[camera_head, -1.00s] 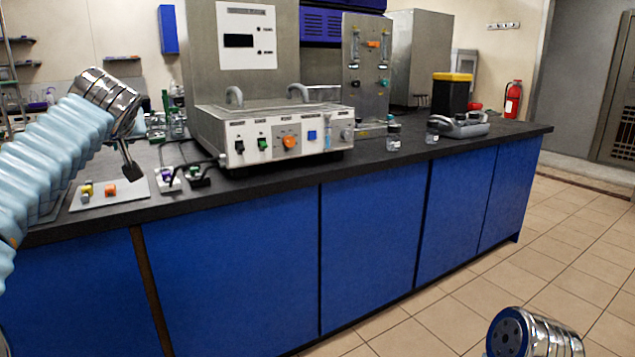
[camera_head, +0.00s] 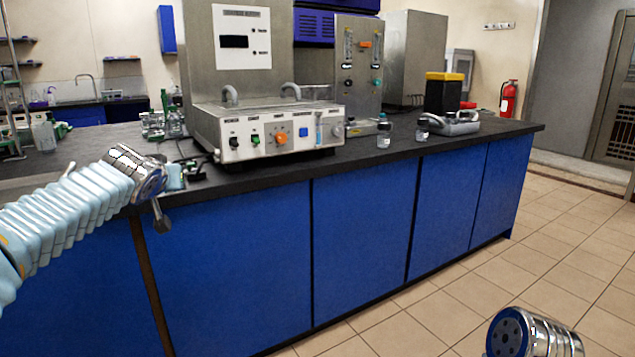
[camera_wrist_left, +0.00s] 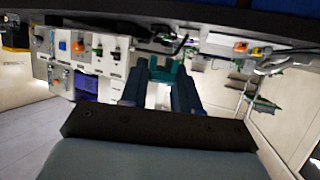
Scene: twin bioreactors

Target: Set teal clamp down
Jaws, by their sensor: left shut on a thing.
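The teal clamp (camera_wrist_left: 167,70) is between the fingers of my left gripper (camera_wrist_left: 160,90) in the left wrist view, which shows the bench upside down. The fingers are dark blue and shut on the clamp. In the head view my left gripper (camera_head: 174,177) is at the front edge of the black bench top, left of the bioreactor's control box. A small teal patch shows there, but clamp and fingers are hard to tell apart. I cannot tell whether the clamp touches the bench. My right wrist shows at the lower right; its gripper is not visible.
The bioreactor control box (camera_head: 270,135) stands right of my left gripper, with cables and small dark parts (camera_head: 192,172) between. Small jars (camera_head: 384,135) stand farther right. The front edge right of the gripper is clear.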

